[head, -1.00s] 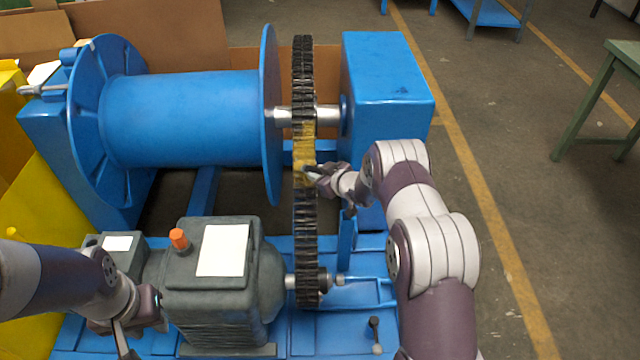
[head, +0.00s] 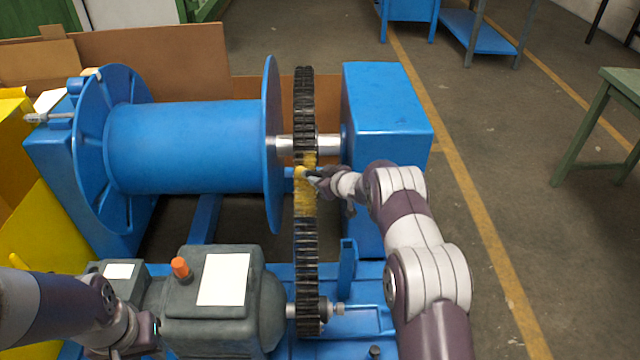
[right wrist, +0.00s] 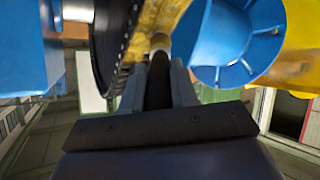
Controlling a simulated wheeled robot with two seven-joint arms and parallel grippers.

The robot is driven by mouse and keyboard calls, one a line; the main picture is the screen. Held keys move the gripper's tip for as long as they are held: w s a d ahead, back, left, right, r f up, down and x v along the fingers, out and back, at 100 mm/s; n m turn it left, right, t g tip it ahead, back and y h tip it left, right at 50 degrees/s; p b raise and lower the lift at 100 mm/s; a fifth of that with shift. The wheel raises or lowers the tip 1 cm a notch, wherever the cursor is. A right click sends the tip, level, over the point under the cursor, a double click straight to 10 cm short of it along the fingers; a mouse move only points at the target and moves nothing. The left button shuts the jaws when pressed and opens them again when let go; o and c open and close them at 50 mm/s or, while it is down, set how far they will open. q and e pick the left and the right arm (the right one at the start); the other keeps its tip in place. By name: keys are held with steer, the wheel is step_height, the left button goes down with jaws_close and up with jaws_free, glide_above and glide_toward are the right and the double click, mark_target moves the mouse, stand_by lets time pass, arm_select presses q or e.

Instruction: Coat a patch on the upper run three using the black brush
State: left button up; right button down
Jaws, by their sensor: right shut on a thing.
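The black chain (head: 306,245) runs from the large upper wheel down to the small sprocket by the motor. A yellow coated patch (head: 305,203) covers part of its upper run. My right gripper (head: 318,178) is at the right edge of the chain beside this patch. It is shut on the black brush, whose dark handle (right wrist: 158,88) shows between the fingers in the right wrist view. The brush's tan tip (right wrist: 159,43) is at the yellow patch and appears to touch it. My left gripper (head: 122,352) is at the bottom left, mostly cut off; its fingers are unclear.
A blue drum (head: 185,145) stands left of the chain and a blue housing (head: 388,100) to the right. A grey motor (head: 225,300) with an orange knob (head: 180,268) sits in front. A blue post (head: 347,265) rises near my right arm.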

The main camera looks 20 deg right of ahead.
steer(key=shift+w+d+r+p, duration=0.6)
steer(key=shift+w+r+p, duration=0.8)
steer(key=shift+w+r, duration=0.6)
steer(key=s+a+f+b, duration=0.3)
steer(key=s+a+f, duration=0.1)
steer(key=s+f, duration=0.8)
steer(key=shift+s+a+f+b, duration=0.15)
steer(key=shift+s+f+b, duration=0.15)
steer(key=shift+s, duration=0.95)
steer(key=shift+r, duration=0.1)
